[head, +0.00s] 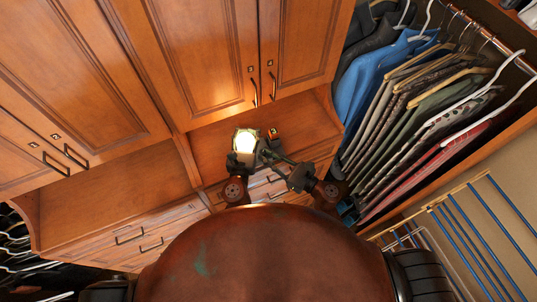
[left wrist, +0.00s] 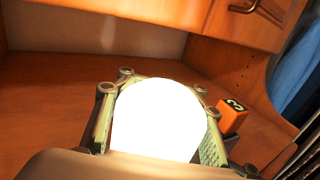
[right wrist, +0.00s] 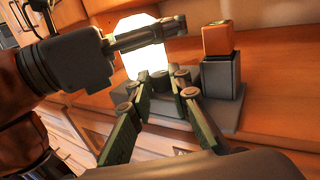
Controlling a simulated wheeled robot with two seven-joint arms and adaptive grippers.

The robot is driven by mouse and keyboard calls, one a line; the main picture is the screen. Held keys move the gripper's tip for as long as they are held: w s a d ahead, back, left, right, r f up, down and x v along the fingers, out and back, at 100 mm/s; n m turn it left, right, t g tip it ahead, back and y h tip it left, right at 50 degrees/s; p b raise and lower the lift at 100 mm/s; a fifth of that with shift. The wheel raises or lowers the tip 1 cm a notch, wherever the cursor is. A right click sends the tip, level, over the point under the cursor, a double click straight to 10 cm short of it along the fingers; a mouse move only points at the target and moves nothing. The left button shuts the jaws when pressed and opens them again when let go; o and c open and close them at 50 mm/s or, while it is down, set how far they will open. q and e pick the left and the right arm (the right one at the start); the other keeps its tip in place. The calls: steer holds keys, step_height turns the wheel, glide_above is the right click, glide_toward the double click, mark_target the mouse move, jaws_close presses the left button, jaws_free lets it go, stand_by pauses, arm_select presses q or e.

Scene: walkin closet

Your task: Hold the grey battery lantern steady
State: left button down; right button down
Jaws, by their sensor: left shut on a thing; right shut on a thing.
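The lantern shows as a brightly glowing white globe (head: 245,142), overexposed in the left wrist view (left wrist: 158,120) and right wrist view (right wrist: 140,45). My left gripper (head: 244,154) is shut around it, one green-padded finger on each side. A flat grey base (right wrist: 176,108) lies below the globe. A grey block (right wrist: 221,75) stands on it with an orange cube (right wrist: 218,39) on top.
The wooden cabinet shelf (head: 110,203) is bare to the left. Cabinet doors (head: 205,55) hang above and drawers (head: 140,238) sit below. Hanging clothes (head: 415,105) and a rack with blue bars (head: 470,225) are at the right.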

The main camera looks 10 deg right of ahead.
steer(key=shift+s+a+m+t+h, duration=0.15)
steer(key=shift+m+t+h, duration=0.85)
steer(key=shift+t+h, duration=0.25)
steer(key=c, duration=1.8)
jaws_free()
steer(key=v, duration=1.2)
arm_select(q)
steer(key=c, duration=1.1)
jaws_free()
steer(key=shift+s, duration=0.1)
